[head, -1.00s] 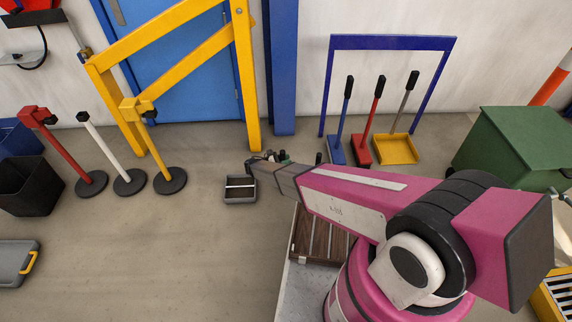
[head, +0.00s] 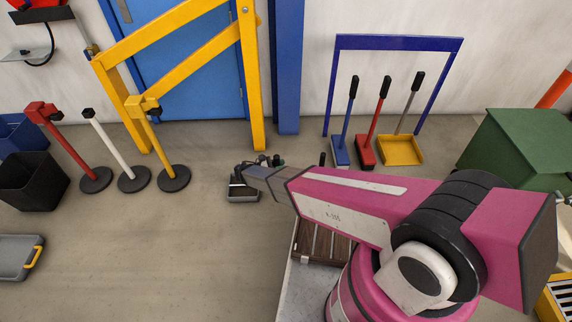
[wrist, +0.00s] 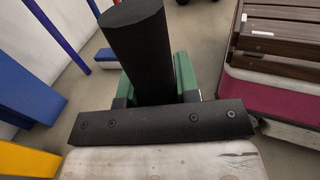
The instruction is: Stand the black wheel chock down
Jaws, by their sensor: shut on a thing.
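In the wrist view, a thick black piece with a rounded end, which looks like the black wheel chock (wrist: 137,45), stands out between the green fingers of my gripper (wrist: 155,90). The fingers are shut on it. In the head view my gripper (head: 246,172) is small and dark at the end of my arm, over the back left part of a small grey tray (head: 243,199) on the floor. The chock cannot be told clearly from the gripper there. Whether it touches the tray is not clear.
A yellow gate frame (head: 252,85) and posts on round bases (head: 174,179) stand behind and left. Brushes and a yellow dustpan (head: 401,151) stand by the wall. Floor left of the tray is clear.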

